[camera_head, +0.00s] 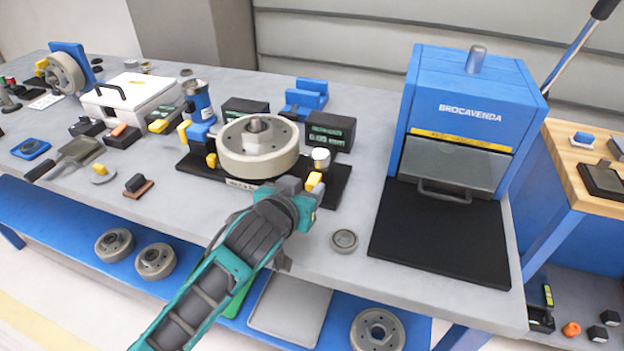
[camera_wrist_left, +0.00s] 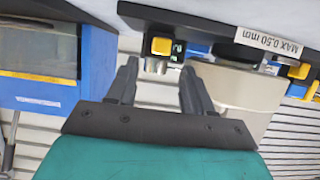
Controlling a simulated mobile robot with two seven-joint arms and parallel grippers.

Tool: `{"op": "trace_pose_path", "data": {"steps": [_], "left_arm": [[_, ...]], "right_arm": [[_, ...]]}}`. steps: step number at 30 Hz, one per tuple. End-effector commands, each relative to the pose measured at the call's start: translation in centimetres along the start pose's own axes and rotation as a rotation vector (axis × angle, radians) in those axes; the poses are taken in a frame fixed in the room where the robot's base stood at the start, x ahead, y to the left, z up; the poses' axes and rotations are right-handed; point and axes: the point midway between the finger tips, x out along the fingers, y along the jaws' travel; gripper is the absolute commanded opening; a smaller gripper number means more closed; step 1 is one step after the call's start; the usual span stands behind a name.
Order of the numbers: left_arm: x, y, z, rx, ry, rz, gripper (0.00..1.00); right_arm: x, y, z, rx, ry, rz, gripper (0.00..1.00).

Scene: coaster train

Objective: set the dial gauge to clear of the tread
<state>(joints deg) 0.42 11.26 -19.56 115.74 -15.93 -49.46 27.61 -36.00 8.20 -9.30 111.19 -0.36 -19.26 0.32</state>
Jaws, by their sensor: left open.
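A wheel (camera_head: 257,147) lies flat on a black measuring fixture (camera_head: 190,170) with a "MAX 0.50 mm" label, which reads in the wrist view (camera_wrist_left: 268,42). At the fixture's right end are a yellow block (camera_head: 314,181) and a short silver-white cylinder (camera_head: 321,158), seemingly the gauge parts; I cannot tell the dial gauge's setting. A dark readout box (camera_head: 330,130) with green digits stands behind. My left gripper (camera_head: 300,188) is open at this end. In the wrist view its fingers (camera_wrist_left: 158,72) are on either side of the yellow block (camera_wrist_left: 162,46) and cylinder, apparently without gripping.
A blue press-like machine (camera_head: 465,100) with a black mat (camera_head: 440,235) stands to the right. A small grey ring (camera_head: 343,240) lies near the table's front edge. A white box (camera_head: 130,100) and several small tools occupy the left. A lower blue shelf (camera_head: 60,220) holds wheels.

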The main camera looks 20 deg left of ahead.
Motion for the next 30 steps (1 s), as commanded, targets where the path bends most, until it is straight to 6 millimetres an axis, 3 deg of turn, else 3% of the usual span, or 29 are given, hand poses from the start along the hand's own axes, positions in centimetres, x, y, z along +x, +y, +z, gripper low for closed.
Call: {"op": "trace_pose_path", "data": {"steps": [3,9,23,30], "left_arm": [[2.2,0.0,0.0,0.001,0.000,0.000,0.51],[4.4,0.1,0.0,0.000,-0.001,0.001,0.51],[5.3,0.1,0.0,0.000,0.000,0.001,0.51],[5.3,0.1,0.0,0.000,0.000,0.001,0.28]], "right_arm": [[0.0,0.0,0.0,0.000,0.000,0.000,0.43],[0.0,0.0,-0.1,0.000,0.000,0.000,0.43],[0.1,0.0,-0.3,-0.001,0.004,0.000,0.43],[0.1,0.0,-0.3,-0.001,0.005,0.000,0.43]]}}
